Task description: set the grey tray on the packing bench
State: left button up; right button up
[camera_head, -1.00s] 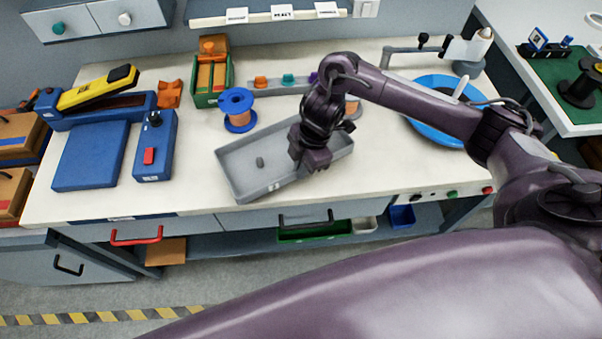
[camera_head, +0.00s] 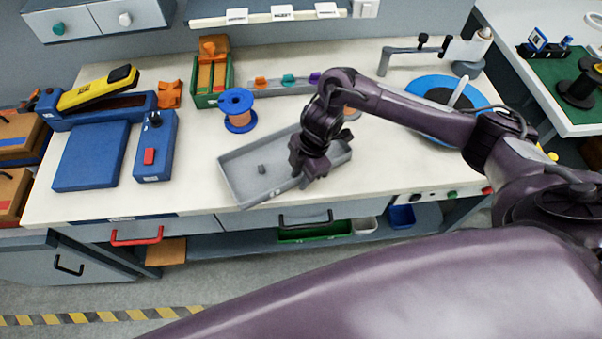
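The grey tray (camera_head: 237,180) is shallow and rectangular, turned at an angle near the front edge of the white-topped bench (camera_head: 200,195). A small dark grey knob-like piece shows inside it. My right gripper (camera_head: 304,182) points down at the tray's right part, with its fingers at the near wall. It appears shut on that wall, though its own body partly hides the fingertips. I cannot tell whether the tray touches the bench top or is slightly above it. My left gripper is out of view.
A blue-orange spool (camera_head: 238,110) and a grey strip with coloured knobs (camera_head: 280,87) stand behind the tray. A blue control box (camera_head: 155,147) is to the left, a blue disc (camera_head: 432,88) to the right. Another bench with a green mat (camera_head: 560,85) is far right.

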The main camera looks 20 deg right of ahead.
jog(key=p+v, duration=0.1)
jog(key=v, duration=1.1)
jog(key=shift+r, duration=0.15)
